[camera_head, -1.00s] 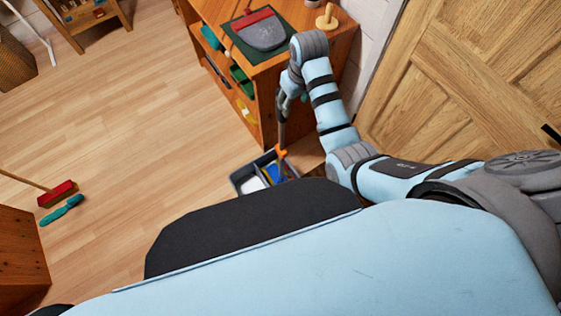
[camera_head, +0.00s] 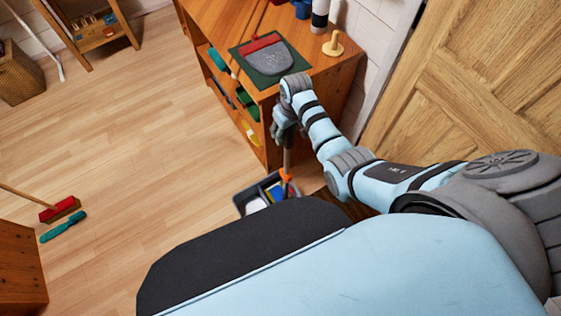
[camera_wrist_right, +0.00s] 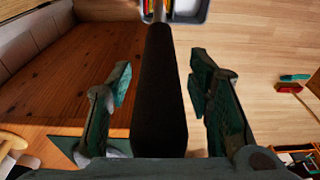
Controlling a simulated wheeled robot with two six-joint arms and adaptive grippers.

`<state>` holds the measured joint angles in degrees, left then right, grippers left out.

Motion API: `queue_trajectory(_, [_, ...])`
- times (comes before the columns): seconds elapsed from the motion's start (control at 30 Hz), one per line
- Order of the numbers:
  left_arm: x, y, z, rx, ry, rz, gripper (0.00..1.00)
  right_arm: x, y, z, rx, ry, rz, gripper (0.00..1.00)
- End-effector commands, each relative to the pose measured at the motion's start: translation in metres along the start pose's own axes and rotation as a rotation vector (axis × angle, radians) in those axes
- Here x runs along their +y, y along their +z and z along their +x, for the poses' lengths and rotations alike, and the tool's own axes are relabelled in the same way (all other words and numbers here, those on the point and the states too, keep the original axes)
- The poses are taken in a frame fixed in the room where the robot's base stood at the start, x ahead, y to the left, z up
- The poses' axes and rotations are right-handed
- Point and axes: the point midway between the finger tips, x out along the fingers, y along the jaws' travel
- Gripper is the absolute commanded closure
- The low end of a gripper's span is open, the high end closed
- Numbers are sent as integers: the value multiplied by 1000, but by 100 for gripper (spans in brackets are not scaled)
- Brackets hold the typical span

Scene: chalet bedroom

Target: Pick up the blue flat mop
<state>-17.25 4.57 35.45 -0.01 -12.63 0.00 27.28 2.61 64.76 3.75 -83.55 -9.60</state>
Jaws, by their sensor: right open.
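A long upright handle (camera_head: 288,158) with an orange collar stands in a grey caddy (camera_head: 238,206) on the floor; a blue part (camera_head: 277,191) shows at its foot. This appears to be the blue flat mop, though its head is mostly hidden. In the right wrist view its dark handle (camera_wrist_right: 160,110) runs between the spread fingers of my right gripper (camera_wrist_right: 160,72), with visible gaps on both sides. In the head view my right gripper (camera_head: 285,132) is at the handle's upper part, and the handle's top is hidden. My left gripper is out of view.
A wooden shelf unit (camera_head: 222,22) stands beside the handle, with a dustpan (camera_head: 268,58) on a green mat on top. The wooden door (camera_head: 470,100) is at right. A red broom (camera_head: 60,208) and teal brush (camera_head: 63,227) are at left. Open floor lies between.

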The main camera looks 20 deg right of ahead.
Motion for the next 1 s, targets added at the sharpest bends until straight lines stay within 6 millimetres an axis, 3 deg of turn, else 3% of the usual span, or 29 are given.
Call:
queue_trajectory(0.1, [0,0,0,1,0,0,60,1,1,0,0,0,2,53])
queue_trajectory(0.4, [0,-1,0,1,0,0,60,0,0,0,0,0,-1,100])
queue_trajectory(0.8, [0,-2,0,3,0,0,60,-1,-2,-2,3,-1,-4,100])
queue_trajectory(1.0, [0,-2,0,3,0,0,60,-9,-10,-20,5,-4,-20,100])
